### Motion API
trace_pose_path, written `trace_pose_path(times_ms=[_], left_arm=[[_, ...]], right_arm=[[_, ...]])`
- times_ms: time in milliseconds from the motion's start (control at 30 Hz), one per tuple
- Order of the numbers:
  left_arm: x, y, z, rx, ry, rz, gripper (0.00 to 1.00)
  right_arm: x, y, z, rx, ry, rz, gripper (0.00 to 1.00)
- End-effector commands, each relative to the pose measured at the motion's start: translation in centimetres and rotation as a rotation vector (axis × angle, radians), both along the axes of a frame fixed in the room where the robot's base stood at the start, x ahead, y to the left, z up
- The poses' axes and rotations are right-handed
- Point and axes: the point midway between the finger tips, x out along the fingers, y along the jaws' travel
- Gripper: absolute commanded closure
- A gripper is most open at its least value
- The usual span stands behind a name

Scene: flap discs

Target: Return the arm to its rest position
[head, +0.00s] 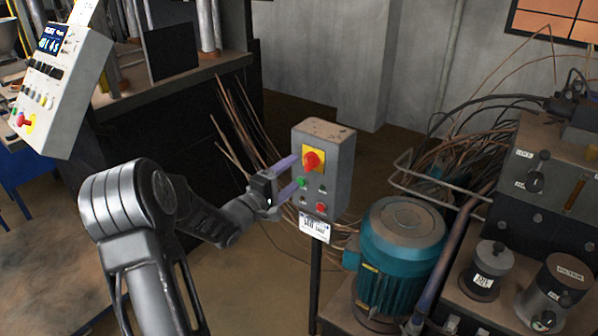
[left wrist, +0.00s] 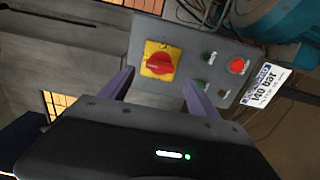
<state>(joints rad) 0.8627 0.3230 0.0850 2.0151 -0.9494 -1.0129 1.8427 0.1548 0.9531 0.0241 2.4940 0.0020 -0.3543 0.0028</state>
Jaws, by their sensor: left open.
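My left arm comes in from the left in the head view. My left gripper (head: 292,174) is open and empty, with its two purple fingers pointing at the grey control box (head: 338,150). The box has a red rotary switch (head: 313,160) on a yellow plate, a green button and a red button (head: 321,208). In the left wrist view, the fingers (left wrist: 160,88) stand apart, and the red switch (left wrist: 160,64) shows between and beyond them. Whether a fingertip touches the box I cannot tell. My right gripper is not in view.
The box stands on a dark post (head: 315,280) with a white label (head: 314,227) below. A teal motor (head: 402,262) and a hydraulic unit (head: 540,215) are at right. Loose cables (head: 240,130) hang behind the gripper. A tilted control panel (head: 62,80) is at upper left.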

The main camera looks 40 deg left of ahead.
Motion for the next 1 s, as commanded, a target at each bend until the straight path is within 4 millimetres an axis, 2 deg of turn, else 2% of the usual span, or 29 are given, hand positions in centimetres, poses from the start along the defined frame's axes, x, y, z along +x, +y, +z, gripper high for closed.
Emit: trace_pose_path(times_ms=[100,200,767,867,1000], left_arm=[[-1.4,0.0,-0.1,0.001,0.000,0.001,0.29],[-1.8,-0.1,0.0,-0.001,0.000,0.000,0.29],[-1.8,-0.1,0.0,0.004,0.000,0.000,0.29],[-1.8,0.0,-0.1,0.044,0.004,0.001,0.29],[-1.9,0.7,-1.0,0.202,0.048,0.029,0.29]], right_arm=[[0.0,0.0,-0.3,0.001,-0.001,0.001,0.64],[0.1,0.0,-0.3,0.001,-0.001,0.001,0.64],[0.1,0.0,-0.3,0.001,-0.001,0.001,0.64],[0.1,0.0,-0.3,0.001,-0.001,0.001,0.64],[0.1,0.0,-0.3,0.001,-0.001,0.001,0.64]])
